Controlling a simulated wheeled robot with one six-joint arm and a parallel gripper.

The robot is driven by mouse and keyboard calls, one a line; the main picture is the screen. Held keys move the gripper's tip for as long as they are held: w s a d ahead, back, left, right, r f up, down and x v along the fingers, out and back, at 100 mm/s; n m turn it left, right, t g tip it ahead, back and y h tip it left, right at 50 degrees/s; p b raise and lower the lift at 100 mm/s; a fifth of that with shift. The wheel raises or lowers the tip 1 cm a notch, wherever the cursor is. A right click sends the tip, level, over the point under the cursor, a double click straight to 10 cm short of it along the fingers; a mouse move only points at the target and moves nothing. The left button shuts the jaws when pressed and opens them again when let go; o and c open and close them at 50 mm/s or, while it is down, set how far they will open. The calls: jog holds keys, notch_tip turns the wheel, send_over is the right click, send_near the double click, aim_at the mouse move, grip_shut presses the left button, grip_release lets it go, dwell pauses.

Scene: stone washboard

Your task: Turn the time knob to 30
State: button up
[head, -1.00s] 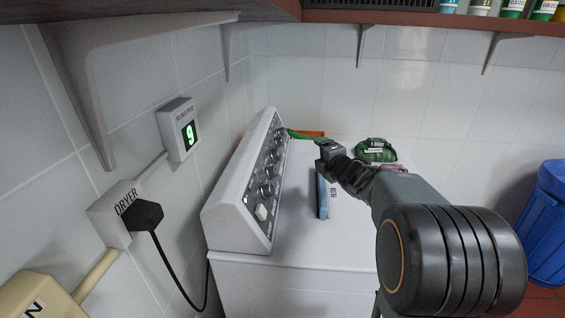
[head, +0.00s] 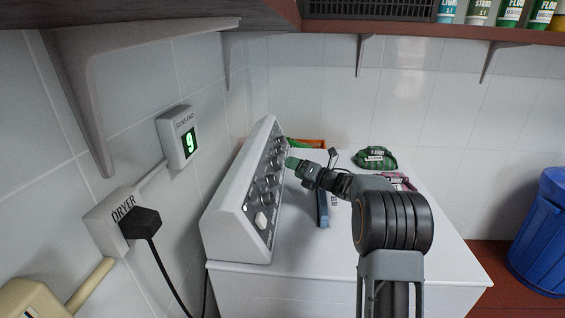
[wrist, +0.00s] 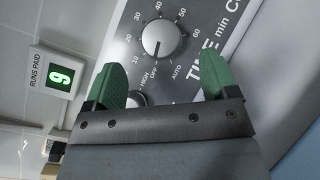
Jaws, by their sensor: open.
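The time knob (wrist: 159,39) is a round silver dial with a dial scale from 10 to 60 plus AUTO and OFF, beside the word TIME. Its dark pointer line points down towards OFF. My gripper (wrist: 163,82) is open, its two green fingertips spread in the wrist view, with the time knob beyond the gap between them. Nothing is between the fingers. In the head view my gripper (head: 291,162) faces the sloped control panel (head: 243,196) of the white dryer, close to its row of knobs. I cannot tell there whether it touches a knob.
A RUNS PAID display (head: 187,143) reads 9. A blue bin (head: 538,235) stands at right.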

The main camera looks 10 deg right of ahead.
aim_at(280, 162)
jog(key=shift+p+x, duration=0.45)
jog(key=shift+x, duration=2.4)
jog(key=c, duration=0.9)
